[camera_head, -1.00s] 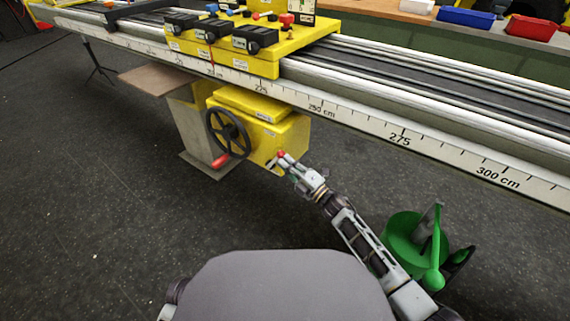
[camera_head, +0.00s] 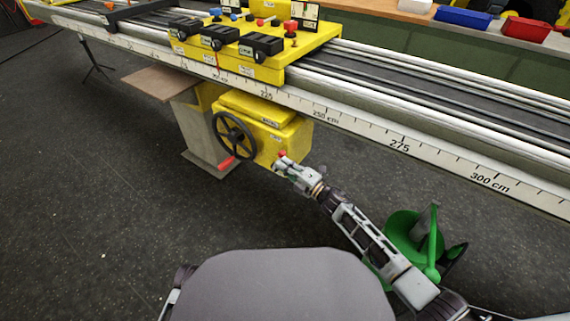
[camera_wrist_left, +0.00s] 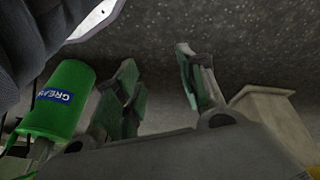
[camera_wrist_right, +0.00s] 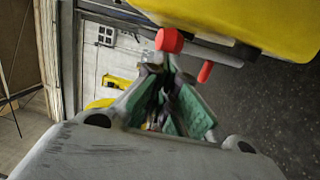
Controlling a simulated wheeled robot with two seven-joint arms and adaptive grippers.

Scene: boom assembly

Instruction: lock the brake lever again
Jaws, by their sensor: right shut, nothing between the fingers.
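The brake lever's red knob (camera_head: 282,154) shows at the right side of the yellow box (camera_head: 262,112) under the rail. Most of the lever is hidden behind my gripper in the head view. My right gripper (camera_head: 280,165) is right at the knob, shut and empty. In the right wrist view the red knob (camera_wrist_right: 169,40) lies just beyond the shut fingertips (camera_wrist_right: 163,72); I cannot tell whether they touch. My left gripper (camera_wrist_left: 158,78) shows only in the left wrist view, open, with nothing between its fingers.
A black handwheel (camera_head: 234,136) with a red handle (camera_head: 227,162) is on the box front. The scaled rail (camera_head: 400,145) runs above. A green object (camera_head: 415,240) stands near my right arm. A green grease can (camera_wrist_left: 58,100) is beside my left gripper. Open floor lies left.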

